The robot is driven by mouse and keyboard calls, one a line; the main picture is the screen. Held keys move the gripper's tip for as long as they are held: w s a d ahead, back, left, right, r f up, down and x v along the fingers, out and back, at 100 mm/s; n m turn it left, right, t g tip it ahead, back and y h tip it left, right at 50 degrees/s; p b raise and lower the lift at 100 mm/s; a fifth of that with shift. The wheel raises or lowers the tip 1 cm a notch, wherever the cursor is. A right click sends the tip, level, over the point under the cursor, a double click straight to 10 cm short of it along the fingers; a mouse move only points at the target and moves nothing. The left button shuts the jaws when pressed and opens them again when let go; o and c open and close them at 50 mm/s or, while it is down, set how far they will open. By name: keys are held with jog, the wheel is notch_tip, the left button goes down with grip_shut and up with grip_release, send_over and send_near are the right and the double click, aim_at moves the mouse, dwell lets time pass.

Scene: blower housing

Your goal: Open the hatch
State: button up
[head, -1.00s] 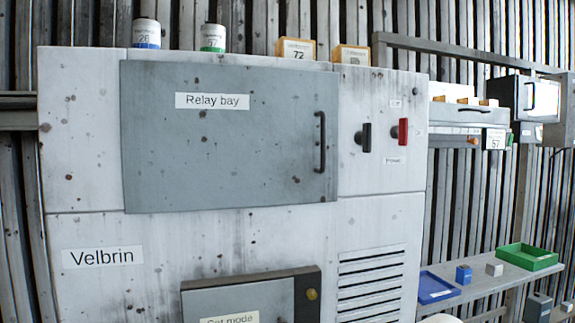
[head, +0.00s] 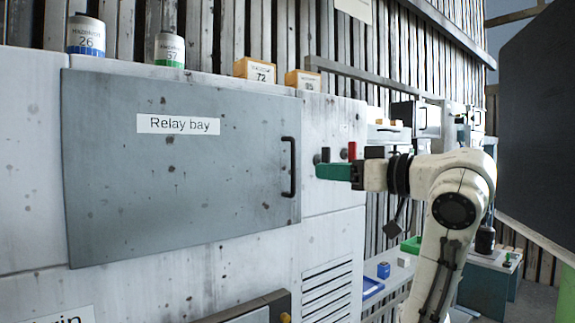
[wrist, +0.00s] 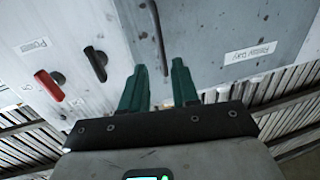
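The grey hatch labelled "Relay bay" (head: 180,190) is shut against the white housing. Its dark vertical handle (head: 290,167) is on the hatch's right side. My gripper (head: 318,171), with green fingers, is in front of the housing, just right of the handle and apart from it in the head view. In the wrist view, the two green fingers (wrist: 159,70) are spread with nothing held between them. The handle (wrist: 158,38) shows beyond the fingertips, and the hatch (wrist: 215,50) fills the upper right.
A black switch (wrist: 96,65) and a red switch (wrist: 49,86) are on the housing beside the hatch. Cans (head: 86,35) and orange boxes (head: 254,70) stand on top. A lower panel (head: 250,312) juts out below. A shelf with a blue block (head: 383,270) is at right.

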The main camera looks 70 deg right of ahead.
jog(key=p, duration=0.4)
send_over(294, 194)
jog(key=shift+w+d, duration=0.1)
jog(key=shift+d, duration=0.2)
jog(key=shift+c, duration=0.3)
grip_shut()
